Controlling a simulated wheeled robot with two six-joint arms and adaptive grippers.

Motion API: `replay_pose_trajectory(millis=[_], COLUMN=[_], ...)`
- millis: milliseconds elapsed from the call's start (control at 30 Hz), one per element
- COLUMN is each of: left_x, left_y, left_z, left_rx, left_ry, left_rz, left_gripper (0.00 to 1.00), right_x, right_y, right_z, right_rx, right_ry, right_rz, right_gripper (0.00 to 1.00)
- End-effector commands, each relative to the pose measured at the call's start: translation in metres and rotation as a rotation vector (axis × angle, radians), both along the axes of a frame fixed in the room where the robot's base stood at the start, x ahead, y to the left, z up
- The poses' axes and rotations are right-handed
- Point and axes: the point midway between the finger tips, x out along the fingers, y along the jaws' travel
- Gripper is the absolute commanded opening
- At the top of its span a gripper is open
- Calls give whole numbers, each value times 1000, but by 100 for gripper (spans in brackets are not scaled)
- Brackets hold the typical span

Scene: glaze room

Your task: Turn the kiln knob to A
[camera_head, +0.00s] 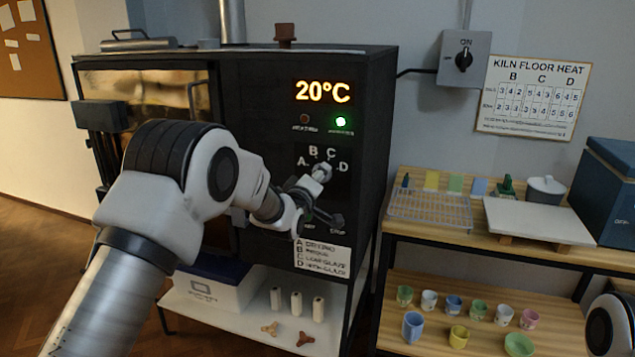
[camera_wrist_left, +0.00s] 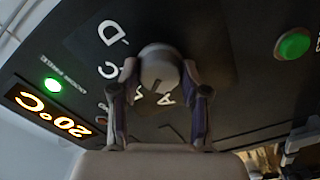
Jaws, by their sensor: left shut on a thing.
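The kiln (camera_head: 355,130) is a dark cabinet with a lit 20°C display (camera_head: 322,92) and a glowing green lamp (camera_head: 341,121). Its pale round knob (camera_head: 323,170) sits below, ringed by the letters A, B, C and D. My left gripper (camera_head: 318,182) is shut on the knob. In the left wrist view the fingers (camera_wrist_left: 160,88) stand on both sides of the knob (camera_wrist_left: 158,66), touching it. The knob's pointer cannot be made out. My right gripper is out of view; only part of my right arm shows at the lower right.
A legend label (camera_head: 322,255) is below the knob panel. A green button (camera_wrist_left: 293,45) shows in the left wrist view. A wall switch (camera_head: 464,58) and heat chart (camera_head: 532,96) hang right. A wooden shelf (camera_head: 460,249) with several cups stands right of the kiln.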

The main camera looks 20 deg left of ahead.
Motion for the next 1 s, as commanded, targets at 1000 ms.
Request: replay_pose_trajectory(millis=[1000], left_x=[1], left_y=[-1], left_z=[4], left_rx=[-572], left_ry=[15], left_rz=[-4], left_gripper=[10], right_x=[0], right_y=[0], right_z=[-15], right_rx=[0], right_ry=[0], right_rz=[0], right_gripper=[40])
